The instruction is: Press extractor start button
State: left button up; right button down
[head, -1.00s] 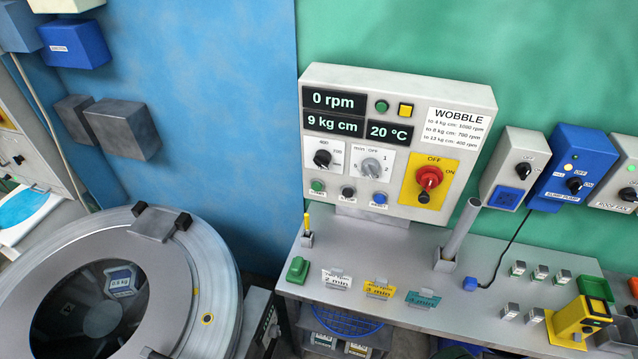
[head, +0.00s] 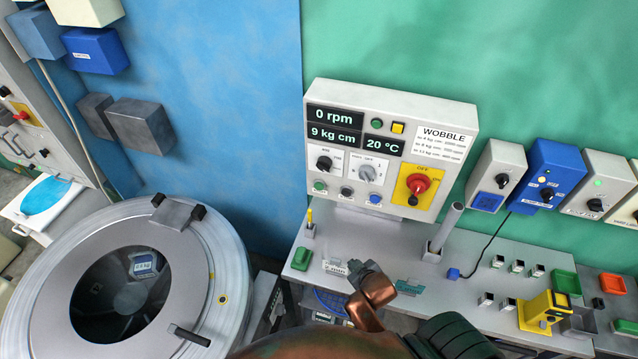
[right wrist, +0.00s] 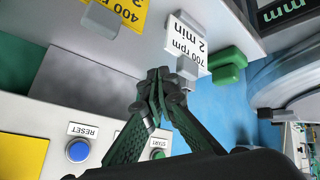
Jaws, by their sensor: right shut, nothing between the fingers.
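The extractor control panel (head: 460,118) stands against the green wall and reads 0 rpm, 9 kg cm, 20 °C. Its green start button (head: 319,187) is at the lower left; it also shows in the right wrist view (right wrist: 157,154), partly covered by my gripper. The black stop button (head: 347,192) and blue reset button (head: 374,199) sit to its right. My right gripper (head: 367,269) is in front of and below the panel, over the shelf. In the wrist view its fingers (right wrist: 160,80) are shut and empty, apart from the buttons. My left gripper is out of view.
The drum extractor (head: 232,270) is at left, lid ring and window showing. The shelf (head: 400,240) carries label cards (head: 335,267), a green block (head: 301,258), a grey post (head: 445,232) and a yellow device (head: 540,312). A red-yellow switch (head: 418,184) is on the panel.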

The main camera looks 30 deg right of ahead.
aim_at(319, 186)
jog(key=w+a+r+n+t, duration=0.2)
jog(key=w+r+n+t, duration=0.1)
jog(key=w, duration=0.7)
jog(key=w+a+r+n+t+y, duration=0.1)
jog(key=w+a+r+n+t, duration=0.2)
jog(key=w+r+t, duration=0.3)
jog(key=w+r+n, duration=0.1)
jog(key=w, duration=0.2)
jog(key=shift+w+n+y, duration=0.3)
jog(key=shift+w, duration=0.05)
jog(key=shift+w, duration=0.1)
jog(key=w+d+b, duration=0.1)
jog(key=w+d, duration=0.4)
jog(key=d, duration=0.1)
jog(key=shift+w+d, duration=0.25)
jog(key=shift+w+d, duration=0.3)
jog(key=shift+d, duration=0.05)
